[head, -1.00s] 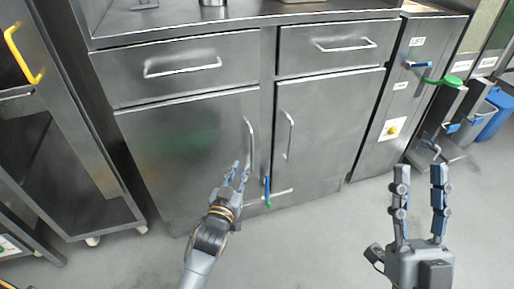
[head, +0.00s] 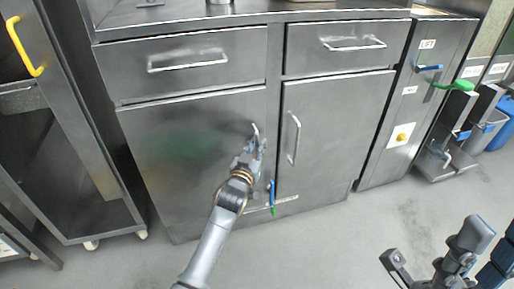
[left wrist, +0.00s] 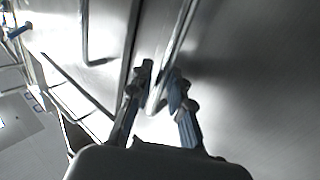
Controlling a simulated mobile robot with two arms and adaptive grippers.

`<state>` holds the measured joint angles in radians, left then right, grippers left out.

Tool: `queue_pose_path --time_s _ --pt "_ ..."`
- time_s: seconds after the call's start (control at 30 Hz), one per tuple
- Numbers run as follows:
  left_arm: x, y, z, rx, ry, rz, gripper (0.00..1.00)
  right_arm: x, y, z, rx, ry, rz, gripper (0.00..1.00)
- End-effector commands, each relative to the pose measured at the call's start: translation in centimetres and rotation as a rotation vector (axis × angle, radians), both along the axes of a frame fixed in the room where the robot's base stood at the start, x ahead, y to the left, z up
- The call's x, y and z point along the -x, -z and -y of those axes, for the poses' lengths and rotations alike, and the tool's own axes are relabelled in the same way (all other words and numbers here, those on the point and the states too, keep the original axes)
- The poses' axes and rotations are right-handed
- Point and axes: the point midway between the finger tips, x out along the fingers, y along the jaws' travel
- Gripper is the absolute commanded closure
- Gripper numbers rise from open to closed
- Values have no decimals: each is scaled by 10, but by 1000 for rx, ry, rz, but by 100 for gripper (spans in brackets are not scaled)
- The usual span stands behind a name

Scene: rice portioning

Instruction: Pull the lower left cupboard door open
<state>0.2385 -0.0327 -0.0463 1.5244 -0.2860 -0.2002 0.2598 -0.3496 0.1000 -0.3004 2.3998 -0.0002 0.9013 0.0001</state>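The lower left cupboard door (head: 185,160) is a grey steel panel and looks closed. Its upright bar handle (head: 254,129) is near its right edge, mostly hidden by my left gripper (head: 254,147). In the left wrist view the handle (left wrist: 187,25) runs between the two fingers of my left gripper (left wrist: 160,75). The fingertips are close to the bar on both sides. I cannot tell whether they press on it. My right gripper (head: 490,243) is at the lower right, partly cut off, away from the cupboard, with no object visible in it.
The right cupboard door (head: 335,130) with its own handle (head: 293,138) adjoins. Two drawers with bar handles (head: 188,62) (head: 353,43) are above. An open steel rack (head: 105,215) stands left, a lift cabinet (head: 408,110) right. The floor (head: 320,250) in front is clear.

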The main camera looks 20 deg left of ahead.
Motion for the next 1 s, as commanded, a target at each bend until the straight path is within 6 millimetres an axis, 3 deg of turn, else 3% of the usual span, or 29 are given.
queue_pose_path --time_s 0.2,0.3,0.73,1.0 --pt "0 0 0 0 0 0 83 0 0 0 0 0 -1 60" --pt "0 0 0 0 0 0 100 0 0 0 0 0 -1 60" --pt "2 -1 0 -1 4 -1 100 0 -2 0 1 0 -2 60" --pt "14 -2 5 -3 39 -2 100 0 -15 0 1 0 -2 60"
